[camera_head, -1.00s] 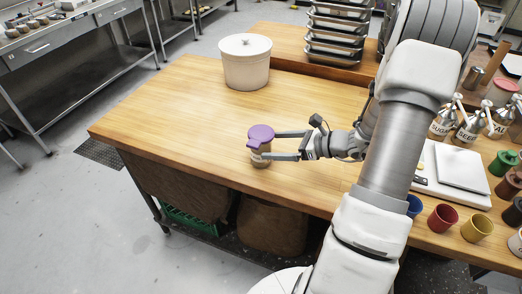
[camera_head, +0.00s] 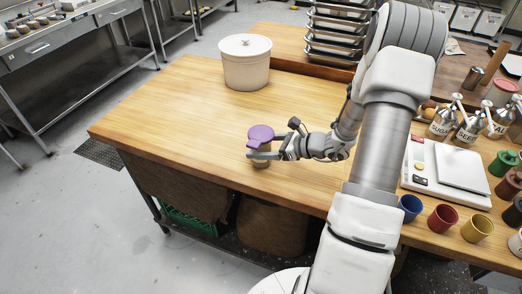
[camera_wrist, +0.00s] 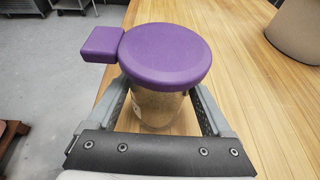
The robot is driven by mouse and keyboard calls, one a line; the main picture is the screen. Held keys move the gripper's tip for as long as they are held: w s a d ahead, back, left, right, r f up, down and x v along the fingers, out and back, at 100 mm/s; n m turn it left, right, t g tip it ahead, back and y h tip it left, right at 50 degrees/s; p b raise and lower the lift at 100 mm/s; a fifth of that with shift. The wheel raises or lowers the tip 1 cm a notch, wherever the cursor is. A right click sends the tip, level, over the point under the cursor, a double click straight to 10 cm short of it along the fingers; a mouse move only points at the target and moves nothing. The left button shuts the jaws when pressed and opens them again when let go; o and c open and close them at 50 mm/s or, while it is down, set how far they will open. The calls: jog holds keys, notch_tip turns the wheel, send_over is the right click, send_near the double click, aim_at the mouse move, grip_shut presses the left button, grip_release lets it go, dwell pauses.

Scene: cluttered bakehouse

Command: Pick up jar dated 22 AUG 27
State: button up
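A jar with a purple lid (camera_head: 261,134) stands upright near the front edge of the wooden table (camera_head: 185,105). In the wrist view the round lid (camera_wrist: 166,54) has a square purple tab on its left, and the clear body (camera_wrist: 157,108) holds something tan. A sliver of a pale label shows on the body's left side; no date is readable. My gripper (camera_wrist: 158,98) has one finger on each side of the body, below the lid. The fingers look spread and very near the glass; the lid hides their tips, so contact is unclear.
A large cream lidded crock (camera_head: 246,65) stands behind the jar. Stacked metal trays (camera_head: 338,30) are at the back. A white scale (camera_head: 447,172), coloured cups (camera_head: 443,217) and labelled jars (camera_head: 466,133) crowd the right. The table left of the jar is clear.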

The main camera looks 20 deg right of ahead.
jog(key=c, duration=0.8)
jog(key=shift+r, duration=0.1)
